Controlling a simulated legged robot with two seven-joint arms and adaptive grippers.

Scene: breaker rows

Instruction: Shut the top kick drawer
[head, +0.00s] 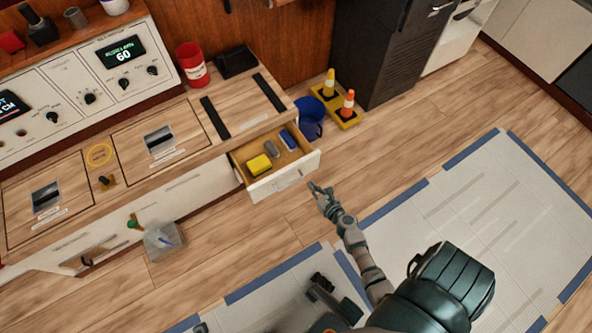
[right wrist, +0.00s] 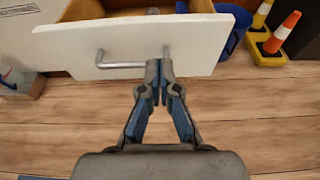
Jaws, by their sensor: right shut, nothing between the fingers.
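The top kick drawer (head: 285,180) stands pulled out at the right end of the wooden counter, its white front facing me. Inside lie a yellow block (head: 259,165), a grey item (head: 271,149) and a blue item (head: 288,140). In the right wrist view the drawer front (right wrist: 205,42) fills the top, with a metal bar handle (right wrist: 122,65). My right gripper (head: 318,188) is shut and empty just in front of the drawer; in its wrist view the fingertips (right wrist: 159,66) overlap the handle's right end. I cannot tell whether they touch.
A clear bin (head: 164,240) stands left by the counter. A dark cabinet (head: 378,50) is behind. The wood floor before the drawer is open.

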